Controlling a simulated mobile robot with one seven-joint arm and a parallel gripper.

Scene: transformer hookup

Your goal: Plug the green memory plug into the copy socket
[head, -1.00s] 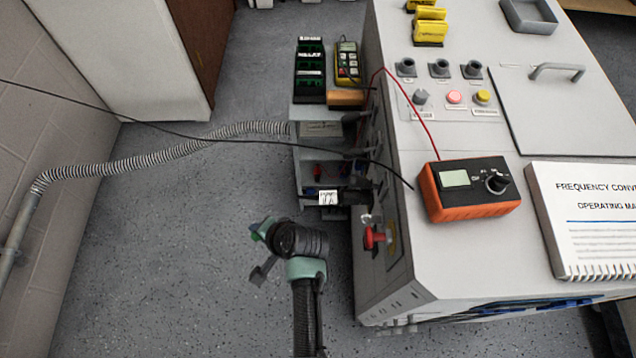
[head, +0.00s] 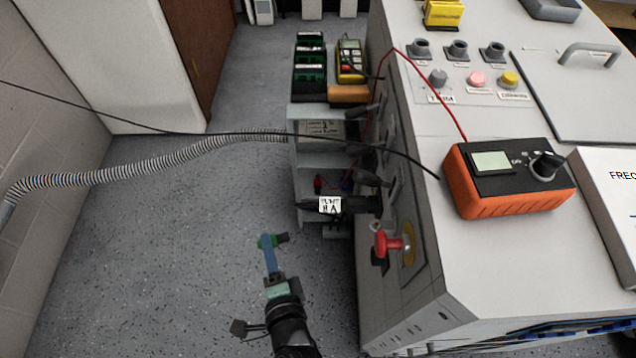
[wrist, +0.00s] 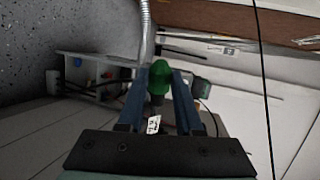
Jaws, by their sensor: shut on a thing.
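The green memory plug (wrist: 158,78) shows in the wrist view between the two blue-grey fingers of my gripper (wrist: 161,84). My gripper is shut on it. The plug is apart from the cabinet. I cannot tell which fitting is the copy socket; no label for it can be read.
An open shelf unit (head: 292,166) stands against the cabinet, with a tagged black connector (head: 329,205) in it. A red handle (head: 390,244) sticks out of the cabinet side. A grey hose (head: 150,172) and black cable cross to the left. An orange meter (head: 508,178) sits on top.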

